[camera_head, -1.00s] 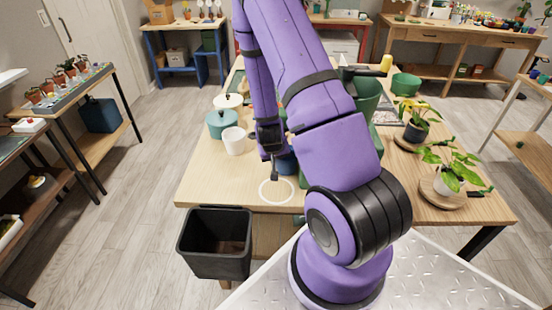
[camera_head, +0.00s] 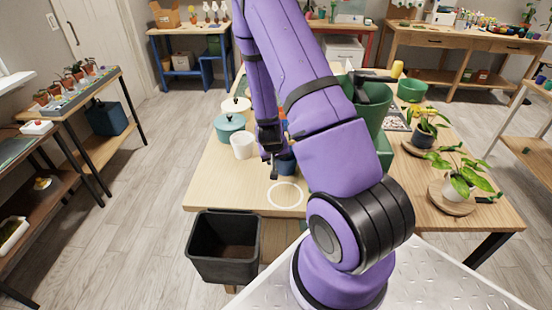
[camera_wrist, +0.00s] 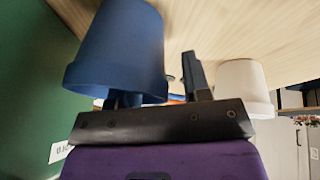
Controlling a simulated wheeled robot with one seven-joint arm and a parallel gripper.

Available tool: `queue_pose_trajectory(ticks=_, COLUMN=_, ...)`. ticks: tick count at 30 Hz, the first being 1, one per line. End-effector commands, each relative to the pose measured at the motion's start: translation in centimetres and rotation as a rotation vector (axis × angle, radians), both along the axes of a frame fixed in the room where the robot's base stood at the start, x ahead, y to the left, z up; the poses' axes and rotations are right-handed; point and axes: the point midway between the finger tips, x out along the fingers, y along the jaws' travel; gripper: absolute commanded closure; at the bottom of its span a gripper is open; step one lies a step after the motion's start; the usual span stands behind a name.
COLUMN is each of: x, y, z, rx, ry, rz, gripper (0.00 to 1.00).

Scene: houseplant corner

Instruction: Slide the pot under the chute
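The blue pot (camera_head: 287,163) stands on the wooden table, partly hidden by my arm in the head view. It fills the upper left of the wrist view (camera_wrist: 115,45), which looks upside down, with its rim toward my palm. My gripper (camera_head: 271,162) is low beside the pot. In the wrist view its fingers are spread; one (camera_wrist: 197,75) shows clear of the pot, with a gap between, and the other is mostly hidden behind the pot. The green chute hopper (camera_head: 372,98) stands right of my arm, its outlet hidden. A green wall (camera_wrist: 30,80) fills the wrist view's left side.
A white ring (camera_head: 285,195) marks the table's front. A white cup (camera_head: 242,145), also in the wrist view (camera_wrist: 243,85), and a teal lidded pot (camera_head: 229,127) stand left of my gripper. A black bin (camera_head: 225,247) is below the front edge. Potted plants (camera_head: 459,187) stand right.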

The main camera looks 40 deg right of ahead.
Motion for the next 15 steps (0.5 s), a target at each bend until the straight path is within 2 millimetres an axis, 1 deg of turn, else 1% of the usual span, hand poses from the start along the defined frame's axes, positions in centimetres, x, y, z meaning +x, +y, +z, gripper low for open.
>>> queue_pose_trajectory(ticks=8, x=0.0, y=0.0, z=0.1, rx=0.0, ry=0.0, rz=0.0, gripper=0.57)
queue_pose_trajectory(ticks=11, x=-0.1, y=0.2, z=0.6, rx=-0.001, ry=-0.001, rz=0.0, gripper=0.57)
queue_pose_trajectory(ticks=15, x=-0.4, y=0.9, z=2.2, rx=-0.001, ry=-0.003, rz=0.002, gripper=0.57)
